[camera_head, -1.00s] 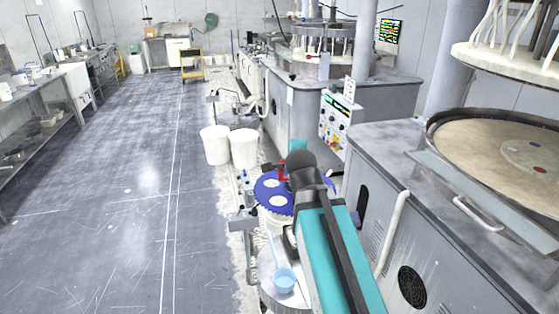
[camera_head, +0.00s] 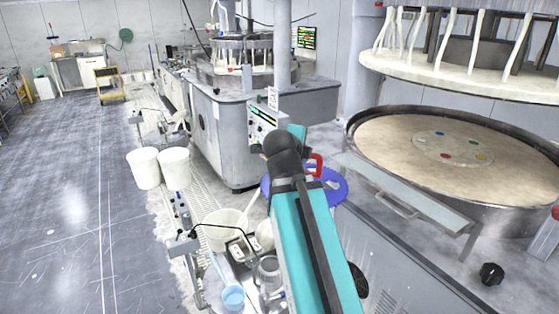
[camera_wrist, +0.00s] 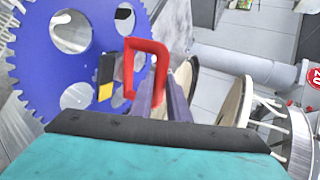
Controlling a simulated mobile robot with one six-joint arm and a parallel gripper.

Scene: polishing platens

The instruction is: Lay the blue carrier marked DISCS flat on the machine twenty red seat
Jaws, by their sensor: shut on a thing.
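The blue carrier (camera_head: 334,187) is a toothed disc with round holes, partly hidden behind my arm in the head view. It fills the left of the wrist view (camera_wrist: 82,95), tilted. No DISCS lettering can be read. Its red handle (camera_wrist: 153,48) stands up from it and also shows in the head view (camera_head: 317,163). My gripper (camera_wrist: 165,98) is shut on the red handle and holds the carrier beside the near machine. That machine's round tan platen (camera_head: 400,150) has a central plate with red (camera_head: 444,155), blue, yellow and green spots.
A grey ledge (camera_head: 410,190) with a handle lies before the platen. A pale upper plate with hanging tubes (camera_head: 470,65) is above it. White buckets (camera_head: 143,168), a blue cup (camera_head: 233,297) and jars stand left. A round red sign (camera_wrist: 314,78) shows in the wrist view.

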